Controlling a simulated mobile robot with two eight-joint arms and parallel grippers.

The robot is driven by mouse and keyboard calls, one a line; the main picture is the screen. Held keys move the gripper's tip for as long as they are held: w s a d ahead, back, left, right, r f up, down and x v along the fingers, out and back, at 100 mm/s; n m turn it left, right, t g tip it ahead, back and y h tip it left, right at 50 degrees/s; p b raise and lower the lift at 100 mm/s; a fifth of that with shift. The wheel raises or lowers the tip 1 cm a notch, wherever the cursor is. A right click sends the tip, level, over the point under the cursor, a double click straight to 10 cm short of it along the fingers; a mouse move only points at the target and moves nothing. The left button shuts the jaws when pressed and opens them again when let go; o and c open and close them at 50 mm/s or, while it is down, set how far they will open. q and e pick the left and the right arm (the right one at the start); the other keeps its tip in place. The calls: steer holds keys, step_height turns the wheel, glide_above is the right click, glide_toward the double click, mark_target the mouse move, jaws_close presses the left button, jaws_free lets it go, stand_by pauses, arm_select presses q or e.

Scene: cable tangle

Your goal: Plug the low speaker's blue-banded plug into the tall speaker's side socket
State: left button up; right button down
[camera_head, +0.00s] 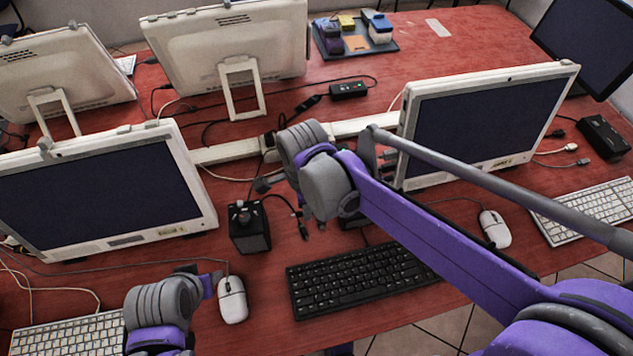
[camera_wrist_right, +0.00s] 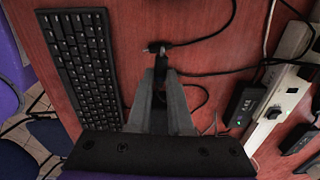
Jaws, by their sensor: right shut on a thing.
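A black box-shaped unit (camera_head: 250,228), perhaps one of the speakers, stands left of centre in the head view. In the right wrist view the right gripper (camera_wrist_right: 161,72) is shut on a small dark plug (camera_wrist_right: 158,50) with a black cable. No blue band can be made out on it.
A black keyboard (camera_head: 362,279) lies in front. Monitors (camera_head: 105,190) and (camera_head: 485,122) stand left and right. A white rail (camera_head: 225,152) crosses the table behind, with a black adapter (camera_head: 348,90) beyond. White mice (camera_head: 232,300) and (camera_head: 495,229) and loose cables lie around.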

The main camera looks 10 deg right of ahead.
arm_select(q)
steer(key=shift+f+b, duration=0.3)
arm_select(e)
steer(key=a, duration=0.4)
steer(key=shift+w+a, duration=0.1)
steer(key=shift+a, duration=0.3)
arm_select(q)
steer(key=shift+r, duration=0.25)
stand_by(0.3)
steer(key=shift+r+p, duration=0.1)
steer(key=shift+p, duration=0.2)
arm_select(e)
steer(key=shift+a, duration=1.6)
stand_by(0.4)
steer(key=c, duration=0.8)
jaws_free()
steer(key=shift+a, duration=0.1)
steer(key=shift+o, duration=0.2)
